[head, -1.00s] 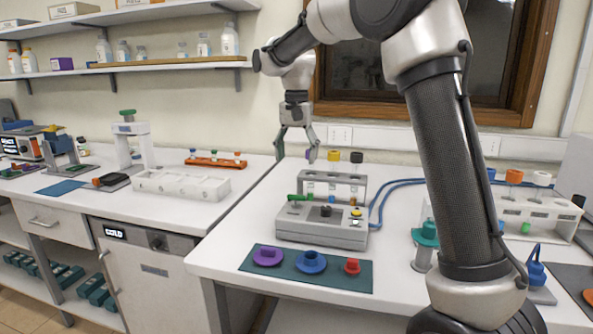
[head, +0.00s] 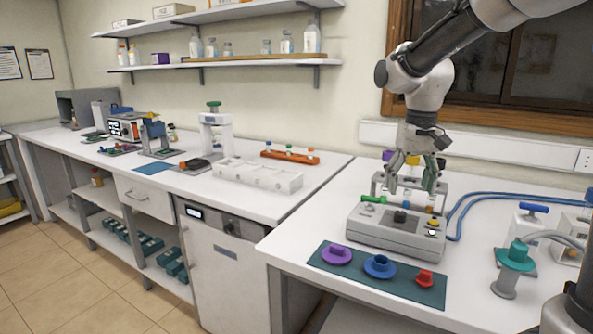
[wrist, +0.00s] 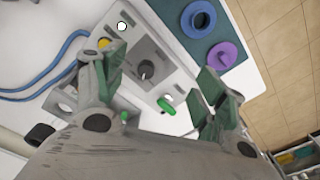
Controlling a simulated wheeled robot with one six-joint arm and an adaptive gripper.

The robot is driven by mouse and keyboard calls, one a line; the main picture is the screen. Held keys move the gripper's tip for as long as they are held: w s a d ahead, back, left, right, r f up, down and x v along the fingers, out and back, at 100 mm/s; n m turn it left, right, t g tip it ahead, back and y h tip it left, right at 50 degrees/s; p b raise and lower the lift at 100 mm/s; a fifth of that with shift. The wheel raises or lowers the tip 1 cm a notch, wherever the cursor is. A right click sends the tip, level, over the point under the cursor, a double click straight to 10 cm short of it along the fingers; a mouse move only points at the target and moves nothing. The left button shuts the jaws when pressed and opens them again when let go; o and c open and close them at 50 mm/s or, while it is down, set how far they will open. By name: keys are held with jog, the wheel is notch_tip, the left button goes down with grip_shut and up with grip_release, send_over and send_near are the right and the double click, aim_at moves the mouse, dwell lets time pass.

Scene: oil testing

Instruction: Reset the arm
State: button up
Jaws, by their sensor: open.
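My gripper (head: 414,188) is open and empty. In the head view it hangs from my arm above the back part of the grey testing device (head: 385,238) and in front of its tube rack. In the wrist view my gripper (wrist: 165,85) has its green-padded fingers spread wide, with the device's panel (wrist: 148,68) and dark knob between and beyond them. A green lever (wrist: 166,105) lies between the fingers in that view. I cannot tell whether the fingers touch anything.
A dark green mat (head: 325,260) at the bench front holds a purple, a blue (head: 380,266) and a red (head: 424,278) part. Blue hoses (head: 480,200) run right of the device. A teal-topped stand (head: 514,258) is at right. A white rack (head: 258,178) is on the left bench.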

jog(key=s+d+t, duration=0.2)
jog(key=s+d, duration=0.2)
jog(key=s, duration=0.7)
jog(key=s+d+r+t, duration=0.1)
jog(key=s+d, duration=0.4)
jog(key=s, duration=0.6)
jog(key=shift+d+t, duration=0.2)
jog(key=shift+t, duration=0.3)
jog(key=shift+c, duration=0.2)
